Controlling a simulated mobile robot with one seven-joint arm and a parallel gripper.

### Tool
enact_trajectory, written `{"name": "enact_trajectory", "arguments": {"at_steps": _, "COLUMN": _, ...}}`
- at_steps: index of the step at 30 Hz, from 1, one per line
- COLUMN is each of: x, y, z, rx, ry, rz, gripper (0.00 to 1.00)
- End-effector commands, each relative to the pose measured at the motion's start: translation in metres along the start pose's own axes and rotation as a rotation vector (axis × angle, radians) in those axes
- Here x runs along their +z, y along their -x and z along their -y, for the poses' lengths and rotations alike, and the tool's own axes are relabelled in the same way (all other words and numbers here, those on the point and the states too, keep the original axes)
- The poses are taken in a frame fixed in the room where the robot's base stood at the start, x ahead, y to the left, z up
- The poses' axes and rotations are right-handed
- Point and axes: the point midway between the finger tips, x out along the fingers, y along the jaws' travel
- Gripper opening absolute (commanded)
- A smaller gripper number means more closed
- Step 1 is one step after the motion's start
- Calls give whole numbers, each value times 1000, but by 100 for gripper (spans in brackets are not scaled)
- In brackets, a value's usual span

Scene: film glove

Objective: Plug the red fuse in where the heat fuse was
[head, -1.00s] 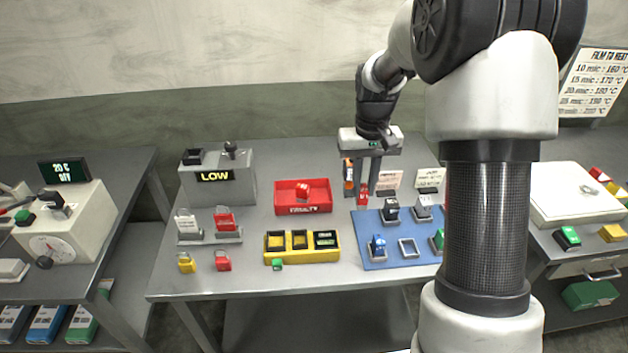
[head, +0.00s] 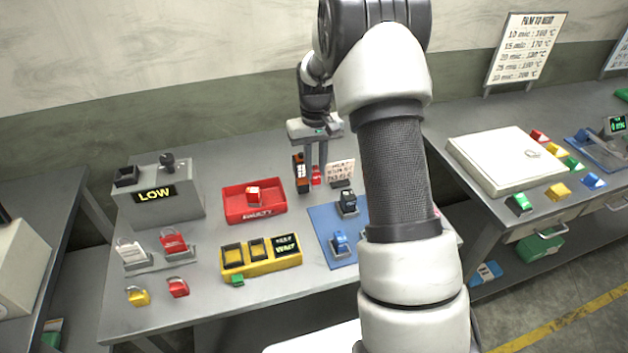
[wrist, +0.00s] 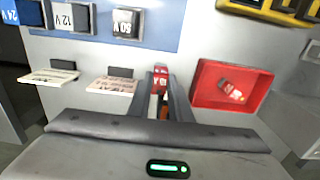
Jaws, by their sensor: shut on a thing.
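My gripper (head: 316,168) is shut on the red fuse (wrist: 160,76), above the rear of the middle table. The fuse hangs between the fingertips and shows as a small red block in the head view (head: 316,176). The red tray (head: 228,212) marked FAULTY stands to the left of my gripper. A small red piece with a white label (head: 254,195) lies in it; I cannot tell whether this is the heat fuse. No empty place marked for the heat fuse can be made out.
An orange and black upright thing (head: 300,176) stands close beside my gripper. A blue mat (head: 323,222) holds blocks in holders. A yellow block (head: 262,265) has slots. A grey LOW box (head: 180,208) stands left. A white machine (head: 500,155) with coloured pieces stands on the right table.

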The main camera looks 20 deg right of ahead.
Motion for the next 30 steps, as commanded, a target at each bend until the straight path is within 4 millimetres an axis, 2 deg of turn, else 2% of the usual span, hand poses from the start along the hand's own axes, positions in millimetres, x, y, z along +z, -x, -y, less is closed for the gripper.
{"name": "enact_trajectory", "arguments": {"at_steps": 7, "x": 1, "y": -19, "z": 0, "rx": 0, "ry": 0, "rz": 2, "gripper": 0}}
{"name": "enact_trajectory", "arguments": {"at_steps": 13, "x": 1, "y": -50, "z": 0, "rx": 0, "ry": 0, "rz": 3, "gripper": 0}}
{"name": "enact_trajectory", "arguments": {"at_steps": 25, "x": 0, "y": -57, "z": 0, "rx": 0, "ry": 0, "rz": -1, "gripper": 0}}
{"name": "enact_trajectory", "arguments": {"at_steps": 26, "x": 0, "y": -56, "z": 0, "rx": 0, "ry": 0, "rz": -1, "gripper": 22}}
{"name": "enact_trajectory", "arguments": {"at_steps": 28, "x": 0, "y": -55, "z": 0, "rx": 0, "ry": 0, "rz": -1, "gripper": 33}}
{"name": "enact_trajectory", "arguments": {"at_steps": 30, "x": 0, "y": -55, "z": 0, "rx": 0, "ry": 0, "rz": -1, "gripper": 37}}
